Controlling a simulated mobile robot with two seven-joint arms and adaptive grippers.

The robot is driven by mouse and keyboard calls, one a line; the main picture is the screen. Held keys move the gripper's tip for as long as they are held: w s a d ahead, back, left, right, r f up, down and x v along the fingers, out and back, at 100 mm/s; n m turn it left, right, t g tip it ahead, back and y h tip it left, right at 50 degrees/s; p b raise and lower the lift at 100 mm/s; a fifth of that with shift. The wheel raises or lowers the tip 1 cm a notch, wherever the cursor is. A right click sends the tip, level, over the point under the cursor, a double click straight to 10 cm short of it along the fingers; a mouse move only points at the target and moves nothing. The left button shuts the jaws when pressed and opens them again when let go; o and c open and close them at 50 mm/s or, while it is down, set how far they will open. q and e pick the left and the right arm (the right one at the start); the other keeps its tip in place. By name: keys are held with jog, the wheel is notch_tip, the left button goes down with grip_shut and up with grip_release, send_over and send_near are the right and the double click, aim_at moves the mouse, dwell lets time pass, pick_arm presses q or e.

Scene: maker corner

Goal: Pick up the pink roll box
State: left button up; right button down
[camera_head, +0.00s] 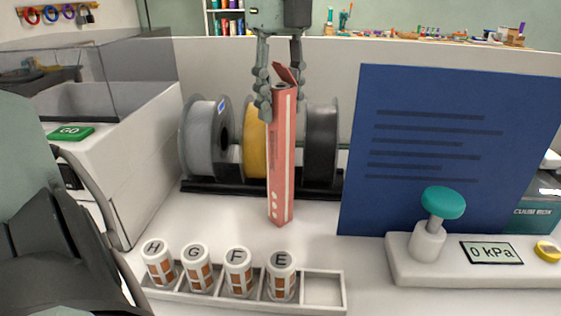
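The pink roll box (281,170) is a tall, narrow carton with a pale stripe, its top flap open. It is nearly upright in front of the filament spools. My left gripper (280,100) comes down from above, with its fingers closed around the upper part of the box, one on each side. I cannot tell whether the bottom of the box touches the table or hangs just above it. My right gripper is not in view.
Grey, yellow and black spools (321,145) stand on a dark rack (230,187) just behind. A blue panel (440,190) stands to the right. A tray (190,298) of lettered canisters is in front. A white machine (140,150) stands left. A gauge unit (410,275) is front right.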

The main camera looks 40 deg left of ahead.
pick_arm(q)
grip_shut()
jog(key=shift+r, duration=0.15)
